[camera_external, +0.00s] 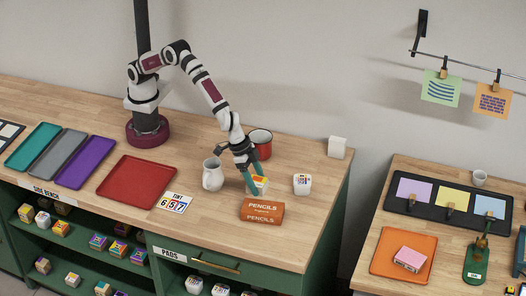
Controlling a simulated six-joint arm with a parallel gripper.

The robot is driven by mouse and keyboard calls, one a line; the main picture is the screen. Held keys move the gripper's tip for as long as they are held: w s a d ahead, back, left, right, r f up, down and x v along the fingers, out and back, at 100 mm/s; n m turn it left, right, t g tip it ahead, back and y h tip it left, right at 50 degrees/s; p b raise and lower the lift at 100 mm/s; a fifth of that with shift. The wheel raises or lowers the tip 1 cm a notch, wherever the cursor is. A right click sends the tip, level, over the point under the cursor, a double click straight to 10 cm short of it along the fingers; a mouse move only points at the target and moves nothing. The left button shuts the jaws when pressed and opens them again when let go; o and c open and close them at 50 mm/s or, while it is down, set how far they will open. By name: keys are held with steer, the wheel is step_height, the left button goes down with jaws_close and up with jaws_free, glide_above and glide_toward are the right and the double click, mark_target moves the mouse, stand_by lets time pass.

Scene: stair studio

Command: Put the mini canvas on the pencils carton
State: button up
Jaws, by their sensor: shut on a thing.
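The pencils carton (262,211) is an orange-brown box with white lettering, lying on the wooden bench near its front edge. My gripper (253,185) points down just behind the carton, its teal fingers shut on a small white block with an orange and yellow face (261,183), which I take to be the mini canvas. The fingers hide part of it. It appears just behind the carton, apart from its top; I cannot tell whether it touches the bench.
A red tray (136,181) and number card (174,203) lie left. The bench's right end is mostly clear.

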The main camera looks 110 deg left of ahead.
steer(key=shift+f, duration=2)
steer(key=o, duration=1.3)
steer(key=shift+o, duration=0.2)
steer(key=v, duration=1.2)
steer(key=s+a+r+m+g+y, duration=0.1)
steer(key=s+a+r, duration=0.5)
steer(key=a, duration=0.4)
steer(key=s+a+m+g, duration=0.1)
steer(key=s+a, duration=0.4)
steer(key=s, duration=0.4)
steer(key=s+a+m+g, duration=0.1)
steer(key=s+a, duration=0.4)
steer(key=s, duration=0.5)
steer(key=s+a+m+g, duration=0.1)
steer(key=s+a+m, duration=0.1)
steer(key=s+a, duration=0.4)
steer(key=s, duration=0.4)
steer(key=shift+r+m+g+y, duration=0.2)
steer(key=shift+m+g+y, duration=0.1)
steer(key=shift+g+y, duration=0.1)
